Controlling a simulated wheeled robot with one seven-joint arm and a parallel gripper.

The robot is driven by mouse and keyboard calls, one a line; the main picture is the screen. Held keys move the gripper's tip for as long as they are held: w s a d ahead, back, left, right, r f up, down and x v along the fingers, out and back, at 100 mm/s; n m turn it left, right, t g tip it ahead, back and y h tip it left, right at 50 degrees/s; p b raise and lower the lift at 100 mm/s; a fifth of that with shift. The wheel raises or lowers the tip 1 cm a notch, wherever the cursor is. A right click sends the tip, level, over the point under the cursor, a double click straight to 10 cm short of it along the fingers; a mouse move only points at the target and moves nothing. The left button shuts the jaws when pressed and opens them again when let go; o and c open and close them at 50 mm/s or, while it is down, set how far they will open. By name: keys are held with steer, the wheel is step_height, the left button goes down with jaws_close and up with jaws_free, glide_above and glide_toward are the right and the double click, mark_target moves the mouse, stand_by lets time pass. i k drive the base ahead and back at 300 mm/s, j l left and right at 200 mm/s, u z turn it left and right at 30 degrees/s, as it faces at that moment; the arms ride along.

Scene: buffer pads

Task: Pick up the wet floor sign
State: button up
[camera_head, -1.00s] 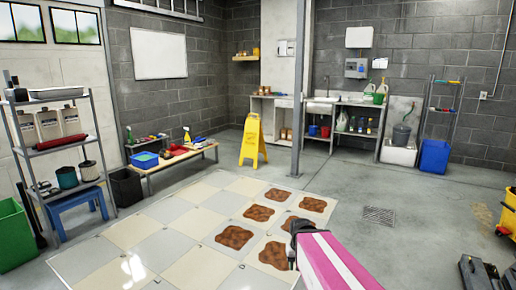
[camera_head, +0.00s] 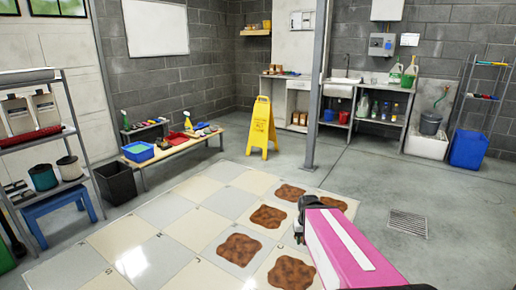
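The yellow wet floor sign (camera_head: 262,128) stands upright and unfolded on the grey floor, beyond the tiled patch and left of a grey post. My pink and white arm reaches in from the bottom right. My gripper (camera_head: 301,222) is the dark end of that arm, over the tiles. It is apart from the sign, which stands well beyond it. Its fingers are too small and turned away to tell whether they are open or shut.
Brown stained pads (camera_head: 239,249) lie on the tiled patch (camera_head: 165,210). A low bench (camera_head: 178,150) with a blue tub is left of the sign. The grey post (camera_head: 316,90) stands just right of it. Open floor with a drain grate (camera_head: 408,224) lies to the right.

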mark_target(259, 134)
steer(key=i, duration=4.35)
steer(key=i+j+z, duration=0.2)
steer(key=i, duration=0.35)
steer(key=i+z, duration=0.2)
steer(key=i, duration=0.4)
